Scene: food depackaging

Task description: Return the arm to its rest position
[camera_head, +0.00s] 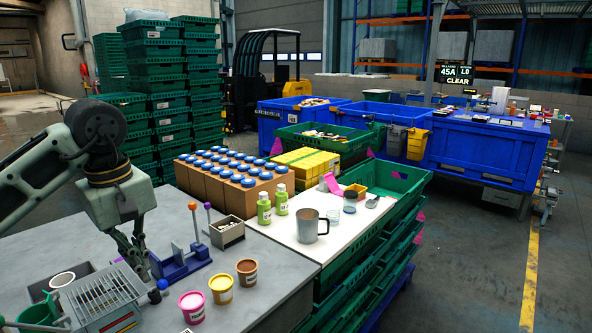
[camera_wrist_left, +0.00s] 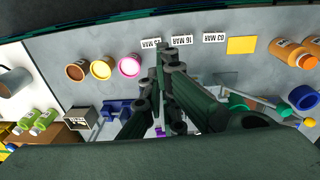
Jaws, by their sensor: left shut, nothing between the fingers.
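My left gripper (camera_head: 137,256) hangs at the lower left of the head view, above the grey table (camera_head: 240,318) and close to a blue stand. Its fingers are shut and empty. In the left wrist view the gripper (camera_wrist_left: 165,75) points across the table, with date cards beyond its fingertips. The left arm comes in from the left edge, bent at a dark round joint. My right gripper shows in neither view.
Pink (camera_head: 192,306), yellow (camera_head: 221,288) and brown (camera_head: 247,271) cups stand right of the gripper. A blue stand (camera_head: 182,264) and a wire rack (camera_head: 100,296) are close by. Green bottles (camera_head: 264,208) and a grey mug (camera_head: 309,226) stand on a white board. The floor at right is clear.

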